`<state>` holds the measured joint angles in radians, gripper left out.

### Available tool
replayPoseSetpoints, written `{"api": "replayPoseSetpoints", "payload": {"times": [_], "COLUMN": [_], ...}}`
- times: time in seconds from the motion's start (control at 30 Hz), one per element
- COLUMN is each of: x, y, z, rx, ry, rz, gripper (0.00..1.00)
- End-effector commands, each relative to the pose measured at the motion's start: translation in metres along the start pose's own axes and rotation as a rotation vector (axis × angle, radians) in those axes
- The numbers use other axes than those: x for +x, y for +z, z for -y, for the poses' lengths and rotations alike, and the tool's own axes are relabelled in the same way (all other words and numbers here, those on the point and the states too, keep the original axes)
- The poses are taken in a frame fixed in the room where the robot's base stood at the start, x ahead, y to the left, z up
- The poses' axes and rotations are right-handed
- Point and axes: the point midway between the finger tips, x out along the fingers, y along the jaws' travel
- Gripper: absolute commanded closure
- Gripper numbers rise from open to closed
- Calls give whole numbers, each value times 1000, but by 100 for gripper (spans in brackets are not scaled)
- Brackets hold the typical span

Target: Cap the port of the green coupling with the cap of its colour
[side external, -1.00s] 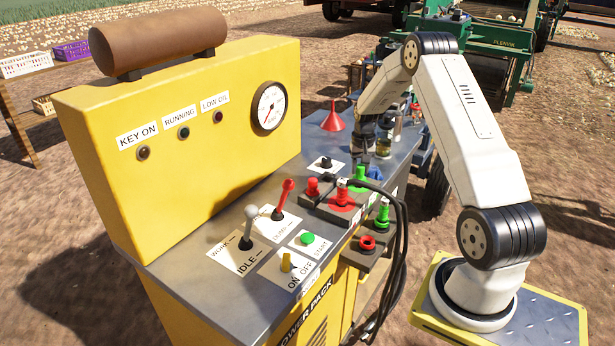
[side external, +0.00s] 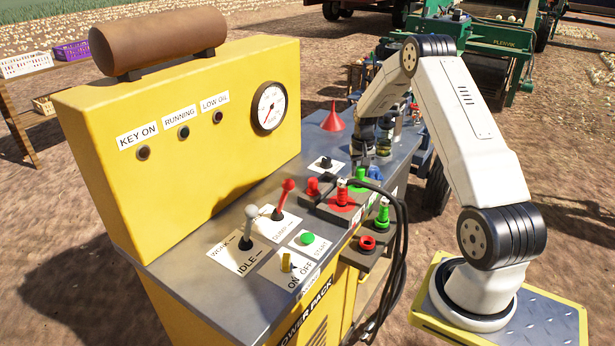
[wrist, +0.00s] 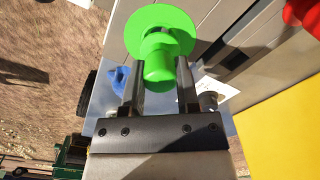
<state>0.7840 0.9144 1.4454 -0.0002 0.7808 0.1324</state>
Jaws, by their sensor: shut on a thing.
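My gripper (wrist: 158,82) is shut on a bright green cap (wrist: 160,68), a stubby knob with a wide round flange beyond the fingertips. A second green fitting (side external: 382,215) stands upright on the lower bracket. Which one is the coupling with the open port I cannot tell. No port shows in the wrist view.
A red fitting (side external: 342,190) and a red knob (side external: 312,186) stand on the same block. A red ring (side external: 367,243) is on the lower bracket. Black hoses (side external: 400,245) loop over the edge. A red funnel (side external: 333,120) and the yellow panel (side external: 190,120) stand behind.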

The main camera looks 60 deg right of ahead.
Motion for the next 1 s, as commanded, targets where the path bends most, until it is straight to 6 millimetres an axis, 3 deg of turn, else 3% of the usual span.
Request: {"api": "replayPoseSetpoints", "payload": {"times": [1.0], "x": [7], "y": [0], "z": [0], "rx": [0], "ry": [0], "rz": [0], "gripper": [100]}}
